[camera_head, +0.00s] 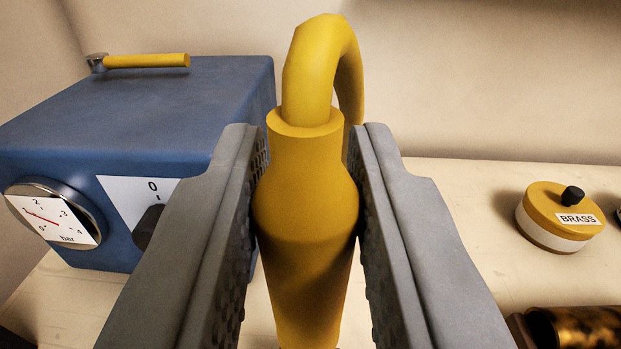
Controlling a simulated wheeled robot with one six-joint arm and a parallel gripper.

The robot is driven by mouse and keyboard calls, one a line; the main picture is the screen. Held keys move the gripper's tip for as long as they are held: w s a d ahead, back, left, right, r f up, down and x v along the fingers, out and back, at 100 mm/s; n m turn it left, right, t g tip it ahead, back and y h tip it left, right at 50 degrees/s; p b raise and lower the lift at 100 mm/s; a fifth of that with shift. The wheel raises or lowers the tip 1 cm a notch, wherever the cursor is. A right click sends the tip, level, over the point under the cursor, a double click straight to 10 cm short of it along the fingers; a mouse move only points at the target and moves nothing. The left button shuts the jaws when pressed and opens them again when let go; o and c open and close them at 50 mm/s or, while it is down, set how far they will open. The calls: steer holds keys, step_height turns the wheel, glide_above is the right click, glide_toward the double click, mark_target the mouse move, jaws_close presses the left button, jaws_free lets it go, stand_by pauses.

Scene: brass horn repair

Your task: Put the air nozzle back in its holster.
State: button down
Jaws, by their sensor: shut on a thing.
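A yellow air nozzle (306,205) stands upright in the middle of the view, with a thick yellow hose (316,65) curving up from its top and back down behind it. My gripper (306,190) is shut on the nozzle's wide body, one grey padded finger on each side. The nozzle tapers downward, and its lower end runs out of the bottom of the view. I see no holster that I can make out.
A blue box (190,100) with a pressure gauge (55,215), a dial marked 0 and a yellow-handled lever (145,61) stands at left. A round tin labelled BRASS (560,216) and a mottled brass part (575,328) lie at right. The pale bench (470,200) is clear between.

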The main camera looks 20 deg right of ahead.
mark_target(305, 315)
steer(key=shift+f, duration=2.85)
step_height(305, 315, down, 6)
stand_by(2.4)
steer(key=c, duration=1.1)
jaws_free()
steer(key=shift+c, duration=0.2)
steer(key=shift+s, duration=0.15)
steer(key=v, duration=1.7)
steer(key=shift+s, duration=0.1)
